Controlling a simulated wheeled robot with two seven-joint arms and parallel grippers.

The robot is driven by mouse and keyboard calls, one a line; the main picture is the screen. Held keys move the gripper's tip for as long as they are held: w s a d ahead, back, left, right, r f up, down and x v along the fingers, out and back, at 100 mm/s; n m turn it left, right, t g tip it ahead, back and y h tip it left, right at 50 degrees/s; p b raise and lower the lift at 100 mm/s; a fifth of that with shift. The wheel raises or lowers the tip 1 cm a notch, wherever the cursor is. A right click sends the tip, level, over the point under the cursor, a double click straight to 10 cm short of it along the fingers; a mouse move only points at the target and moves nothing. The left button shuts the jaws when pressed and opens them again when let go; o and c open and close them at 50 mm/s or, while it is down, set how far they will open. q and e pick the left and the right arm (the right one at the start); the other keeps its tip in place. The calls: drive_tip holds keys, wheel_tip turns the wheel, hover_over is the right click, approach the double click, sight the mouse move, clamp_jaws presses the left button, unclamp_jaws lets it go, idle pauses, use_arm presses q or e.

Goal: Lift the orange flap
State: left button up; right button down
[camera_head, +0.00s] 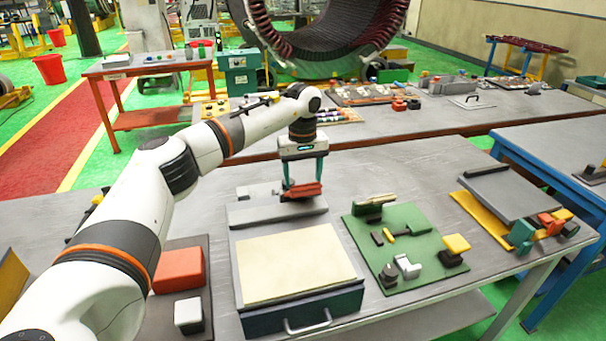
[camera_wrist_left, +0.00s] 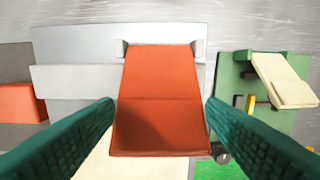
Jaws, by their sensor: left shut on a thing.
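The orange flap (camera_head: 304,191) is at the back of a grey fixture (camera_head: 279,212) on the near table. In the left wrist view the flap (camera_wrist_left: 158,80) fills the middle, its far end set between two small grey lugs. My left gripper (camera_head: 303,184) reaches down over it from above, with green fingers. In the left wrist view my left gripper (camera_wrist_left: 160,106) has one finger along each side edge of the flap, shut on it. The flap's underside is hidden, and I cannot tell its exact tilt. My right gripper is not in view.
In front of the flap is a box with a cream top (camera_head: 295,264). A green board (camera_head: 408,248) with small parts lies to the right, and an orange block (camera_head: 179,270) to the left. A grey plate on a yellow base (camera_head: 463,203) sits farther right.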

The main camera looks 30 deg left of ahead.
use_arm(q)
drive_tip(key=shift+w+a, duration=0.2)
drive_tip(key=shift+a, duration=0.2)
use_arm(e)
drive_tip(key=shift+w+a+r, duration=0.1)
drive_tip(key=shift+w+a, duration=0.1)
use_arm(q)
drive_tip(key=o, duration=1.2)
drive_tip(key=shift+o, duration=1)
drive_tip(key=shift+w+a+f, duration=0.2)
drive_tip(key=shift+w, duration=0.05)
drive_tip(key=shift+w+a+f, duration=0.1)
drive_tip(key=shift+d+r, duration=0.25)
drive_tip(key=shift+r, duration=0.15)
wheel_tip(320, 180, up, 11)
drive_tip(key=b, duration=0.1)
drive_tip(key=shift+a, duration=0.25)
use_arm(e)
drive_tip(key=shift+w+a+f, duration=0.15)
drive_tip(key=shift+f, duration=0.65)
